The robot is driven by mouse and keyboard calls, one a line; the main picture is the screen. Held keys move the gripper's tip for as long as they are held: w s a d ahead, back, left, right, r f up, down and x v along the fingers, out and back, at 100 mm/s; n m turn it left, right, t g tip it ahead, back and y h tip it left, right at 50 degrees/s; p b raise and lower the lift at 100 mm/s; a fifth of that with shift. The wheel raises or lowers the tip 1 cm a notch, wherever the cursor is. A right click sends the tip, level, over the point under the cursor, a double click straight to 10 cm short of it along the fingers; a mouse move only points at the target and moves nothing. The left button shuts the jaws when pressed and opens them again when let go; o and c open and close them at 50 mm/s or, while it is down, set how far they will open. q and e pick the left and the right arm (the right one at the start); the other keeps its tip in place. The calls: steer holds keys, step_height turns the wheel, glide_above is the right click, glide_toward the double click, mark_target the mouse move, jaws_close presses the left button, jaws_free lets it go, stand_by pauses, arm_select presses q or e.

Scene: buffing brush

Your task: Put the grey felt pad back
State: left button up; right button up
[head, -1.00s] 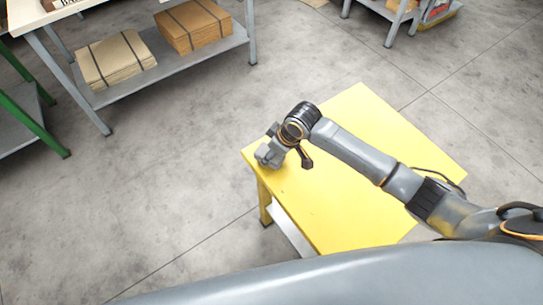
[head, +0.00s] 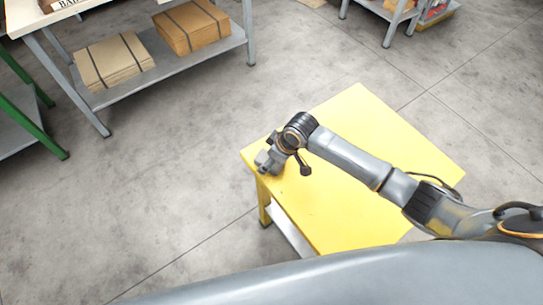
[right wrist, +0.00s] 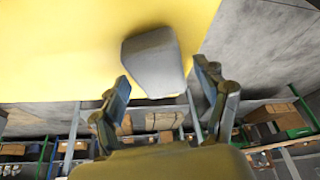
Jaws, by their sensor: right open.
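The grey felt pad (right wrist: 153,62) is a grey block with rounded edges, seen on the yellow table top near its edge in the right wrist view. My right gripper (right wrist: 161,72) is open, with one finger on each side of the pad's near end. I cannot tell whether the fingers touch it. In the head view, my right gripper (head: 287,160) is at the left corner of the yellow table, where the grey pad is hard to tell apart from the gripper. My left gripper is not in view.
The yellow table (head: 360,130) has a bare top apart from this corner; my right arm reaches across it. A shelf bench (head: 170,70) with strapped cardboard stacks (head: 115,62) stands at the upper left. Open concrete floor (head: 150,190) lies between.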

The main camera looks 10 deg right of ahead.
steer(key=v, duration=1.2)
